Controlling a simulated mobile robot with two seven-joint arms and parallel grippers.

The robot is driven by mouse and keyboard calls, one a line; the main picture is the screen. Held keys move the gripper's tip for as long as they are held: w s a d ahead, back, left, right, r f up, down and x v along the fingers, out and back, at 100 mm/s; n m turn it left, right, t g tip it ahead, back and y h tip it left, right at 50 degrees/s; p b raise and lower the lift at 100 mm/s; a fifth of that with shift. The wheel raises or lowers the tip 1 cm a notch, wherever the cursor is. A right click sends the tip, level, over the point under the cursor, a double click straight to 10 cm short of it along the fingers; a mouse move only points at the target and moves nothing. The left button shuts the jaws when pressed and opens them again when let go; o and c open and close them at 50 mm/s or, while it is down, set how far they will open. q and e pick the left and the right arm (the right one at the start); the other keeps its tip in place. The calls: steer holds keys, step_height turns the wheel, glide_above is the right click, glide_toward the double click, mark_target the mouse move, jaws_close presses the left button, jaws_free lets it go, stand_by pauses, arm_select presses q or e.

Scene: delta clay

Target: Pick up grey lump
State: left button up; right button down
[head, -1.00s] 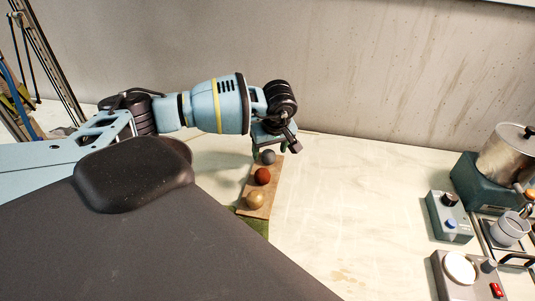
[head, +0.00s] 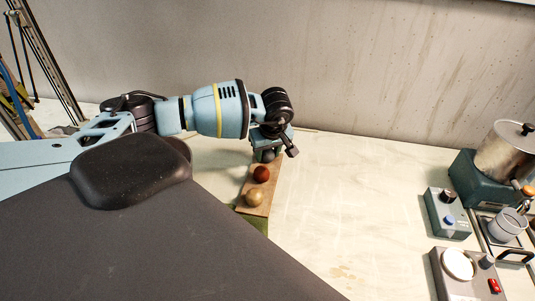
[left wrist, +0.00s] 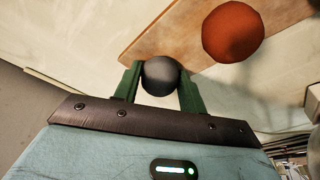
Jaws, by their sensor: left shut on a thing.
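The grey lump (left wrist: 161,76) is a dark round ball between the green fingers of my left gripper (left wrist: 160,88) in the left wrist view. The gripper is shut on it, over the far end of a wooden board. In the head view my left gripper (head: 267,154) covers most of the grey lump. A red-brown lump (head: 261,174) and a tan lump (head: 254,196) sit in a row on the board, nearer to me. The red-brown lump also shows in the left wrist view (left wrist: 232,32). My right gripper is not in view.
The wooden board (head: 246,209) lies on a pale table (head: 340,210) with a green thing under its near end. A steel pot (head: 506,153), a control box (head: 447,213) and a scale-like device (head: 466,281) stand at the right. The table's middle is clear.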

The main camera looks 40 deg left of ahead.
arm_select(q)
step_height(320, 180, up, 10)
steer(key=shift+r, duration=0.1)
stand_by(0.4)
steer(key=s+d+m+t+h, duration=0.1)
steer(key=s+d+m, duration=0.2)
steer(key=d+m, duration=0.3)
steer(key=s+d+m+h, duration=0.1)
steer(key=s+d+m, duration=0.3)
steer(key=d, duration=0.9)
steer(key=m, duration=0.2)
steer(key=shift+d+r+m+t+h, duration=0.3)
steer(key=shift+d+r+t, duration=0.05)
steer(key=shift+r+t, duration=0.05)
steer(key=shift+s, duration=0.15)
